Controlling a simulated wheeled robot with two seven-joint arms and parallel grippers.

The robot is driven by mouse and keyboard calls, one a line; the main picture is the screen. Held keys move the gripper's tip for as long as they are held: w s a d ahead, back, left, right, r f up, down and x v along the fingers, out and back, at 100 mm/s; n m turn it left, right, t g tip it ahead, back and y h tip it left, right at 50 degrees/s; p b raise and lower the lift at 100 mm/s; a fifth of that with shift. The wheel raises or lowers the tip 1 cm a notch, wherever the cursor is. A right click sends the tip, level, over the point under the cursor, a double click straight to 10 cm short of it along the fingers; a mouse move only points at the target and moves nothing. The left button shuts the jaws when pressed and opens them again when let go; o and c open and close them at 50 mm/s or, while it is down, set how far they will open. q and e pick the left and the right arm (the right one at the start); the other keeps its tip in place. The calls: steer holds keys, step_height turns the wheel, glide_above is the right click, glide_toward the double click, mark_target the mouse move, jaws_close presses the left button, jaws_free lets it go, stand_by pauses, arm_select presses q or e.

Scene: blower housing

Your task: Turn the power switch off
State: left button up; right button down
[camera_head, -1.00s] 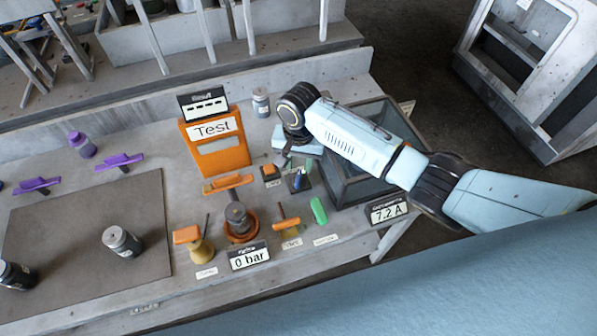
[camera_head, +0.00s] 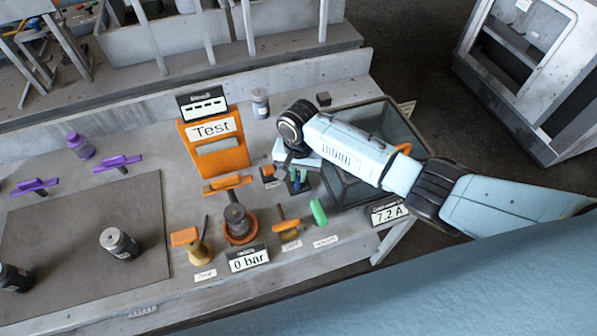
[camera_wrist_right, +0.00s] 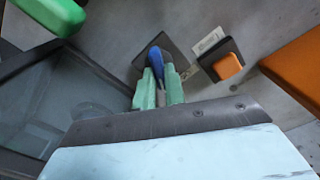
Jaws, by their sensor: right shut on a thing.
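My right gripper (camera_wrist_right: 159,92) points down at the bench, its green fingers closed on both sides of a blue switch lever (camera_wrist_right: 156,60). The lever stands on a dark square plate (camera_wrist_right: 180,50). In the head view my right gripper (camera_head: 298,178) is over the same spot, and the lever is mostly hidden by fingers and wrist. Beside the plate is a small black box with an orange button (camera_wrist_right: 228,66); it also shows in the head view (camera_head: 268,171). I cannot read which control is the power switch. My left gripper is not in view.
A dark glass-walled box (camera_head: 350,185) stands close right of the gripper. An orange Test panel (camera_head: 214,143) is to the left. A green handle (camera_head: 318,212), an orange-handled valve (camera_head: 286,225) and displays reading 0 bar (camera_head: 249,259) and 7.2 A (camera_head: 387,213) are nearer the front.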

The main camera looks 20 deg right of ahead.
steer(key=shift+a+r+n+p, duration=0.1)
steer(key=shift+n+p, duration=1)
steer(key=shift+n, duration=0.1)
steer(key=n+p, duration=0.1)
steer(key=n, duration=0.1)
steer(key=shift+n+p, duration=0.3)
steer(key=n+p, duration=0.1)
steer(key=n, duration=0.2)
steer(key=shift+a, duration=0.15)
steer(key=shift+n+p, duration=0.55)
steer(key=shift+n, duration=1.35)
steer(key=c, duration=1.5)
jaws_free()
steer(key=shift+o, duration=0.2)
